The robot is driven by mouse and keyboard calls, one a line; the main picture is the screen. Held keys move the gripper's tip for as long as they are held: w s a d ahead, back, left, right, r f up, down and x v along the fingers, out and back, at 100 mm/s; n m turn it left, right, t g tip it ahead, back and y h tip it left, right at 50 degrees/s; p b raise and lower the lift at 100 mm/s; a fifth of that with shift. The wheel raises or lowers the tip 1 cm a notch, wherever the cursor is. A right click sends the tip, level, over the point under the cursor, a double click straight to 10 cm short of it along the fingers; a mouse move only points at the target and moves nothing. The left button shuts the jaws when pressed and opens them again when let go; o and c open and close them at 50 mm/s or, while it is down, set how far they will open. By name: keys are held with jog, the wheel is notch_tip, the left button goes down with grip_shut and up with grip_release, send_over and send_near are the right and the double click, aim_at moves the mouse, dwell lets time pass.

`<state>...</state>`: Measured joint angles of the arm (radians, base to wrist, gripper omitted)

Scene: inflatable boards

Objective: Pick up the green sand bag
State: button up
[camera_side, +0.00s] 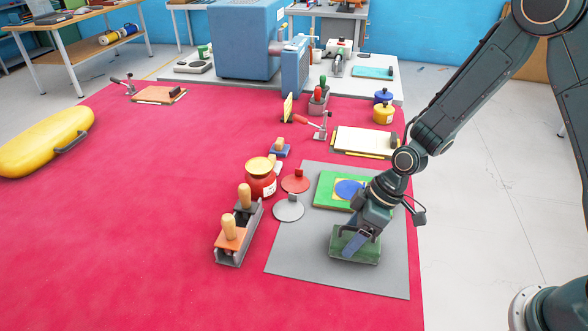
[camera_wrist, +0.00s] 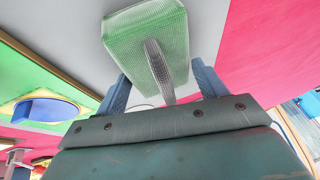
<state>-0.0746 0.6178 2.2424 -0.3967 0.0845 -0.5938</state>
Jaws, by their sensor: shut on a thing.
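The green sand bag (camera_side: 345,246) is a dark green block with a strap-like handle on top, over the front part of the grey mat in the side view. In the wrist view the sand bag (camera_wrist: 125,35) looks lighter green with a grey handle, between the two fingers. My gripper (camera_side: 357,240) points down at the bag from above. In the wrist view my gripper (camera_wrist: 162,88) has a finger on each side of the bag and is shut on it. I cannot tell whether the bag touches the mat.
The grey mat (camera_side: 300,260) lies on the red table cover (camera_side: 130,230). A green board with a blue disc (camera_side: 348,189) lies just behind the bag. Red and grey discs, a red pot (camera_side: 260,182) and a wooden-handled tool holder (camera_side: 232,245) stand to the left. The mat's front is clear.

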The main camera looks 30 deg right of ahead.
aim_at(353, 235)
jog(key=shift+r, duration=0.25)
notch_tip(353, 235, up, 20)
jog(key=shift+f, duration=0.2)
dwell(0.4)
jog(key=shift+w, duration=0.1)
dwell(0.5)
jog(key=w+d+f+m+t+h, duration=0.1)
jog(key=w+d+f+m+h, duration=0.1)
jog(key=w+d+f+m, duration=0.2)
jog(key=w+d+f+m+t+h, duration=0.2)
jog(key=w+d+f+m+h, duration=0.1)
jog(key=w+m, duration=0.7)
notch_tip(353, 235, down, 2)
jog(key=shift+w+d+f+m+h, duration=0.35)
jog(key=shift+d+m, duration=0.4)
jog(key=shift+m, duration=0.25)
jog(key=shift+w+d+f+m+h, duration=0.35)
jog(key=shift+w+d+m, duration=0.3)
jog(key=shift+m, duration=0.35)
jog(key=shift+f, duration=0.25)
